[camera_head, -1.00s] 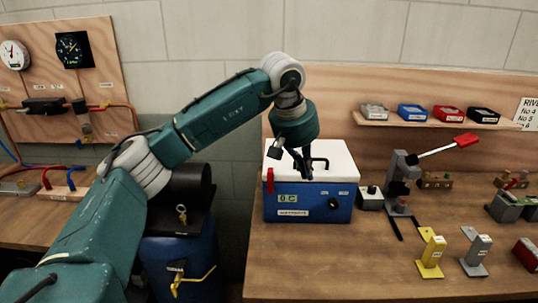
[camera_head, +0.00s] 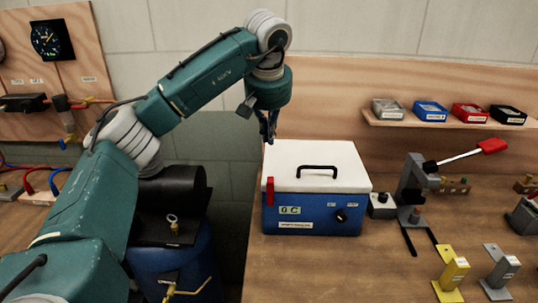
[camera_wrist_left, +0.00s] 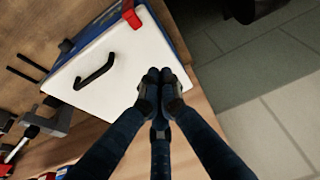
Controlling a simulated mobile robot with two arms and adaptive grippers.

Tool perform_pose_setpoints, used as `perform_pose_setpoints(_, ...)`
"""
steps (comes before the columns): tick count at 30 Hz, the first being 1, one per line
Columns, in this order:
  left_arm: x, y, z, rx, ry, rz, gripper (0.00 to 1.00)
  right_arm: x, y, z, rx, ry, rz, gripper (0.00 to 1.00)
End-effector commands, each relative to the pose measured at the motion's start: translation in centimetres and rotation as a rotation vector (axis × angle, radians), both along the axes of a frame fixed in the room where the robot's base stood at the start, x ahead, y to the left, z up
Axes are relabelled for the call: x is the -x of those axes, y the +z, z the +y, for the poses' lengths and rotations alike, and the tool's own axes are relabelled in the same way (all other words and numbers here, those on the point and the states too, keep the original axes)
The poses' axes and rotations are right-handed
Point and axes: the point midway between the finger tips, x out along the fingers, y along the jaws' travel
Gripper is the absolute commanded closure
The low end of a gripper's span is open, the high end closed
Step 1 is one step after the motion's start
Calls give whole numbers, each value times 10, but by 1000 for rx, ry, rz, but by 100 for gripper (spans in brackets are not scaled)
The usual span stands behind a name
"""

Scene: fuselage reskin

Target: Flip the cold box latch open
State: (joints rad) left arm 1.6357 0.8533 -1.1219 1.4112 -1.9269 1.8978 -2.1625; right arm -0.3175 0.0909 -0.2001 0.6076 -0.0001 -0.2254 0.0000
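The cold box (camera_head: 312,217) is blue with a white lid (camera_head: 310,155) and a black lid handle (camera_head: 317,169). It stands on the wooden workbench with its lid down. Its red latch (camera_head: 269,191) is upright at the left end of the front face. The latch also shows at the top of the left wrist view (camera_wrist_left: 131,16). My left gripper (camera_head: 268,128) is above the lid's left rear edge, apart from the latch. In the left wrist view its dark fingertips (camera_wrist_left: 160,77) are together, with nothing seen between them. My right gripper is out of view.
A grey lever tool (camera_head: 412,195) with a red-tipped handle stands right of the box. Yellow (camera_head: 453,270) and grey (camera_head: 500,270) brackets stand at front right. A shelf (camera_head: 440,121) holds small bins. A blue drum (camera_head: 180,265) stands left of the bench. The bench before the box is clear.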

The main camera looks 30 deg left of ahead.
Motion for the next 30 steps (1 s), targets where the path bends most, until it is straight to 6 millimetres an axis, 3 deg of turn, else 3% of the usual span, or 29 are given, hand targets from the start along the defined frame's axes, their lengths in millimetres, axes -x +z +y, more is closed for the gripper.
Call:
perform_pose_setpoints(4, -5, -19, 4, -1, 1, 5, 100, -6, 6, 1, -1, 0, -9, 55)
perform_pose_setpoints(10, -16, -58, 12, -1, 1, 6, 100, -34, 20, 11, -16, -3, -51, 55)
perform_pose_setpoints(15, -27, -92, 18, -1, 1, 5, 100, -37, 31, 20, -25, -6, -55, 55)
perform_pose_setpoints(22, -1, -89, 1, -1, -3, 1, 100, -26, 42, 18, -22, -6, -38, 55)
perform_pose_setpoints(30, 8, -91, -4, 0, -1, 0, 100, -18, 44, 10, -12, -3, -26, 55)
